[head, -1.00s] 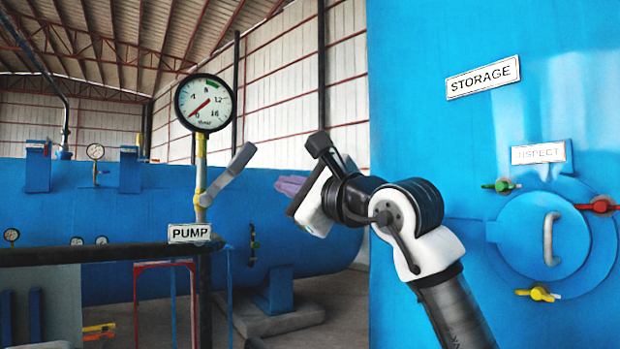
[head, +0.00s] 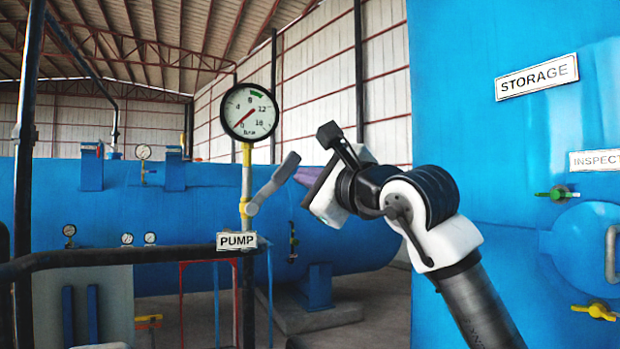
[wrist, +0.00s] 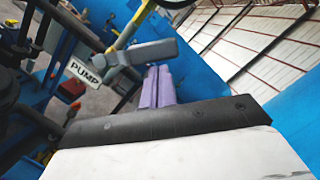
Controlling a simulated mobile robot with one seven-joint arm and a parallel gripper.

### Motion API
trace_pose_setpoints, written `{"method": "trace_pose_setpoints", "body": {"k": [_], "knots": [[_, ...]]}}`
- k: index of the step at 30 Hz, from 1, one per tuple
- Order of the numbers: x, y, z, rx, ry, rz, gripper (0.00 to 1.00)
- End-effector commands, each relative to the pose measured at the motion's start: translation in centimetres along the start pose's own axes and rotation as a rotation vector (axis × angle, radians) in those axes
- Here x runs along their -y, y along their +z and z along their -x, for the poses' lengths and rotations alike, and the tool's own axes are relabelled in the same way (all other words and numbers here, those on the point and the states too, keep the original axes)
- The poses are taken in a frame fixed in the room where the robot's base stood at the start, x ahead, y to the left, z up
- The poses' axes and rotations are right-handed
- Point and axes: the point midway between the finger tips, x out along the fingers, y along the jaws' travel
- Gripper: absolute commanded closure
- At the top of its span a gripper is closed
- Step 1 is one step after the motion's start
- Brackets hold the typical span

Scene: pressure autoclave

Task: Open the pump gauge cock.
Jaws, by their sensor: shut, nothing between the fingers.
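The pump gauge cock is a grey lever (head: 272,185) on the yellow-and-grey pipe below the round pump gauge (head: 250,112). The lever slants up and to the right from its pivot. The gauge needle points near 0. A white PUMP label (head: 237,241) sits below the cock. My gripper (head: 300,174) has purple fingers and is shut and empty, just right of the lever's free end. In the wrist view the closed fingers (wrist: 158,72) point at the lever (wrist: 143,53), which lies just beyond their tips. I cannot tell whether they touch.
A dark horizontal pipe (head: 130,256) runs left from the pump post. The blue storage tank (head: 470,170) stands close on the right, with a STORAGE label (head: 537,77) and green (head: 558,193) and yellow (head: 596,312) valve handles. A large blue horizontal vessel (head: 215,215) lies behind.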

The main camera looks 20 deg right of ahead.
Motion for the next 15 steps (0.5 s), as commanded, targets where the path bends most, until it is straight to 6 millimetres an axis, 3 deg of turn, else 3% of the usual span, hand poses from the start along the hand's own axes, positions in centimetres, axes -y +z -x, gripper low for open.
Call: {"method": "trace_pose_setpoints", "body": {"k": [15], "knots": [[0.43,0.97,-0.22,0.000,0.022,0.093,1.00]]}}
